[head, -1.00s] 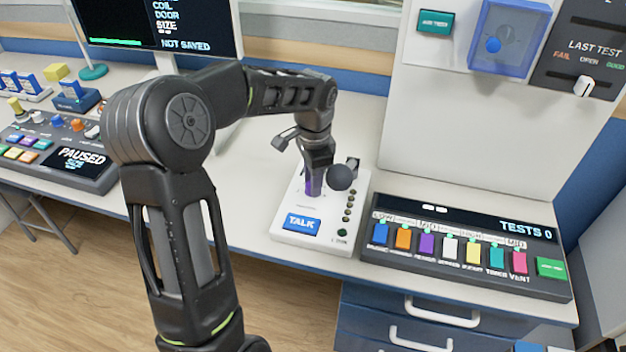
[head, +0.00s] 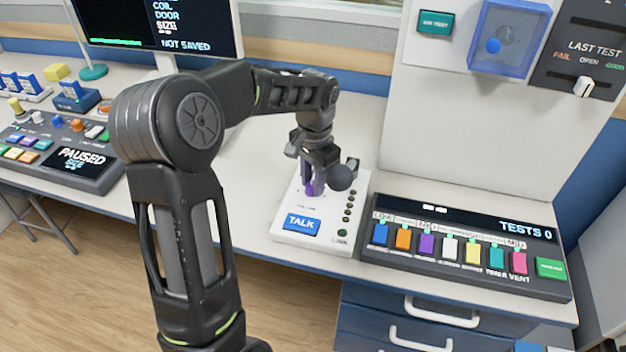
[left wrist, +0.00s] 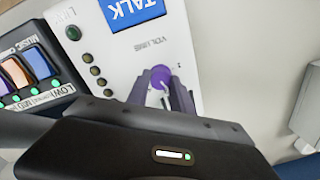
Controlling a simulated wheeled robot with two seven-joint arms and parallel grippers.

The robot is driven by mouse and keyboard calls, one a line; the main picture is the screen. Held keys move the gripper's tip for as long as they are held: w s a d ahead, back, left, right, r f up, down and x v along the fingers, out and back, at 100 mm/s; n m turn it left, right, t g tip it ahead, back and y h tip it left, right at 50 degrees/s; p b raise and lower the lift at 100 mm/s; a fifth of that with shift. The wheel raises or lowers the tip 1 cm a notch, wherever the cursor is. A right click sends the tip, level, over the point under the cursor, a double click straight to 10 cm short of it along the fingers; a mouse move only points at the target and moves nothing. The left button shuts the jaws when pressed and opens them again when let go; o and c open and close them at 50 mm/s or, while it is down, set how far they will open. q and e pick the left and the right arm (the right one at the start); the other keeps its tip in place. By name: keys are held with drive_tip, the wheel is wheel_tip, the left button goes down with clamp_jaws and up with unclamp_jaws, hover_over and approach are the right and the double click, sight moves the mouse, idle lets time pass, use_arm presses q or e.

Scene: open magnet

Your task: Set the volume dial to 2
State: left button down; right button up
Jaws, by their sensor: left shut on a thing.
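The volume dial is a purple knob (head: 311,188) on the white intercom box (head: 290,236), behind the blue TALK button (head: 301,224). In the left wrist view the purple dial (left wrist: 160,76) shows past my fingers, near the word VOLUME. My left gripper (head: 313,180) points down from above and is shut on the dial. It also shows in the left wrist view (left wrist: 163,92). Scale numbers around the dial are hidden or too small to read, so I cannot tell its setting. My right gripper is out of view.
A panel with several coloured switches (head: 465,250) lies to the right. A control console (head: 60,155) and a monitor (head: 155,25) are at the left. The tabletop behind the box is clear.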

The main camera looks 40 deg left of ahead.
use_arm(q)
drive_tip(key=n, duration=0.5)
idle(0.4)
drive_tip(key=c, duration=1.1)
unclamp_jaws()
wheel_tip(320, 180, up, 8)
drive_tip(key=shift+w+f+p, duration=0.1)
drive_tip(key=shift+p, duration=0.2)
drive_tip(key=shift+d, duration=0.1)
